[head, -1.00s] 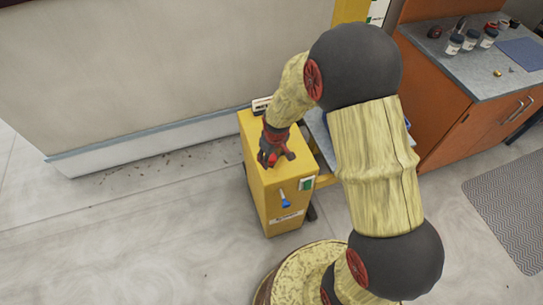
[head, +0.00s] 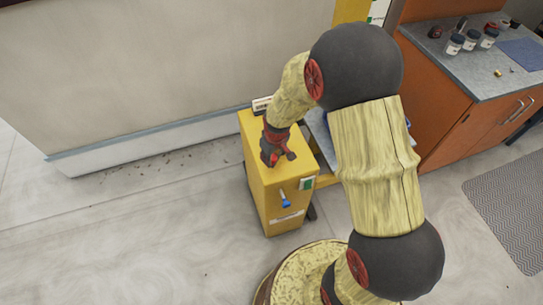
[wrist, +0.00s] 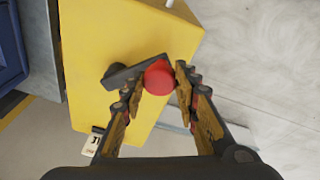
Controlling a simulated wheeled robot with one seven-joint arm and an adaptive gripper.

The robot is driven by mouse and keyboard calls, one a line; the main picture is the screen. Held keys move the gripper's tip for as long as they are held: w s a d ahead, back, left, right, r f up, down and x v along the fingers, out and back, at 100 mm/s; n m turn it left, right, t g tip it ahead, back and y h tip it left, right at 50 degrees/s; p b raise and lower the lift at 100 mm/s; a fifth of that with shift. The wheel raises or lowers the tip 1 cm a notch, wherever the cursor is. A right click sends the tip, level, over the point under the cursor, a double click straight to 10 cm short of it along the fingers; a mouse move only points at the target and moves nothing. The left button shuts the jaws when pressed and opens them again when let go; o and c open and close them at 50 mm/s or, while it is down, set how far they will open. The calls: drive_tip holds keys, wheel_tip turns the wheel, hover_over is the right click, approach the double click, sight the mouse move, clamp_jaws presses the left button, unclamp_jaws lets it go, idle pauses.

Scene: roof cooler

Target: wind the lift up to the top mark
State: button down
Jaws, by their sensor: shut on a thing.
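The yellow lift housing (head: 270,195) stands on the floor against the wall; its top also fills the middle of the wrist view (wrist: 90,30). A dark crank arm (wrist: 122,75) lies over that top, with a round red knob (wrist: 158,78) at its end. My gripper (wrist: 160,76) is shut on the red knob, one finger on each side. In the head view my gripper (head: 268,159) is low over the housing top and hides the crank. No top mark can be made out.
A blue-handled part (head: 285,199) and a green-and-white plate (head: 306,183) are on the housing front. An orange cabinet (head: 445,125) with jars stands at the right. A grey mat (head: 505,210) lies on the floor. The floor left of the housing is clear apart from small debris.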

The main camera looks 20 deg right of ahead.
drive_tip(key=shift+s+d, duration=0.7)
drive_tip(key=shift+d, duration=0.2)
drive_tip(key=shift+s+d, duration=0.45)
drive_tip(key=shift+d, duration=0.45)
drive_tip(key=shift+s+d, duration=0.25)
drive_tip(key=shift+d, duration=0.7)
